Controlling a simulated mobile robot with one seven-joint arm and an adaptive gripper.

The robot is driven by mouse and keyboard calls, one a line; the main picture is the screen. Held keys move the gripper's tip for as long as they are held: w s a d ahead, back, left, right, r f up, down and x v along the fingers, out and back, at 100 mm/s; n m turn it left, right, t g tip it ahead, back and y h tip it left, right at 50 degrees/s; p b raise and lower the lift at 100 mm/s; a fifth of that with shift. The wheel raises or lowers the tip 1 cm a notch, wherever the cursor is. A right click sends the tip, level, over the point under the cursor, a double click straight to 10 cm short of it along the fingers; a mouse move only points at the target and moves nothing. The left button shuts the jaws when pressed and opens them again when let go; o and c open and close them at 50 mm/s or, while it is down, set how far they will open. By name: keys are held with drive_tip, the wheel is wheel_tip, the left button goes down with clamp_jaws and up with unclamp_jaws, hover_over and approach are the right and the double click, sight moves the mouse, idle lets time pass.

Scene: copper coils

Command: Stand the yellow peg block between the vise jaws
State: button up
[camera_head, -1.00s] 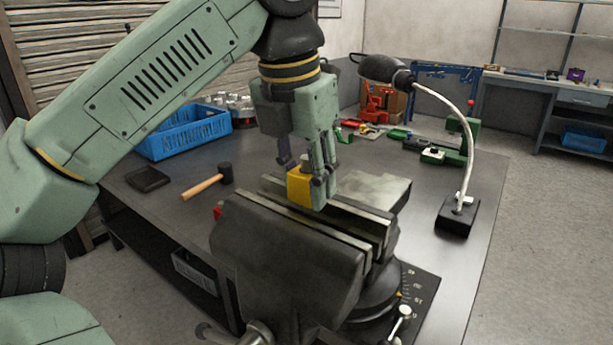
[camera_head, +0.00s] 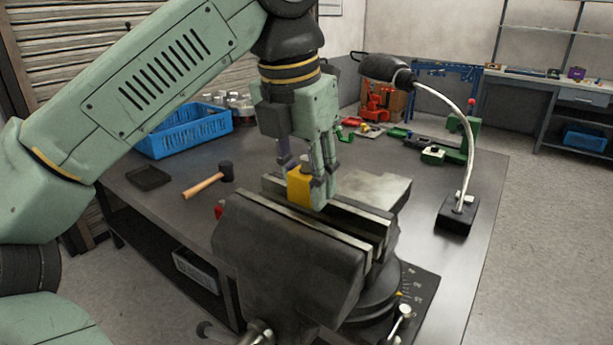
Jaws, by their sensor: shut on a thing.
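The yellow peg block (camera_head: 299,189) is upright in my gripper (camera_head: 304,178), at the vise jaws. My gripper is shut on it from above, with one finger at its left and the other at its right. The vise (camera_head: 290,248) stands on the bench with its jaws apart and a dark gap between them. The block's lower end is at the jaw tops, and the near jaw partly hides it. I cannot tell how deep it reaches into the gap or whether it touches a jaw.
A desk lamp (camera_head: 456,150) stands right of the vise. A hammer (camera_head: 207,182) and a black tray (camera_head: 149,178) lie at the left, before a blue crate (camera_head: 186,131). Small coloured parts lie at the back.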

drive_tip(key=shift+b+x, duration=0.65)
drive_tip(key=shift+x, duration=0.4)
idle(0.6)
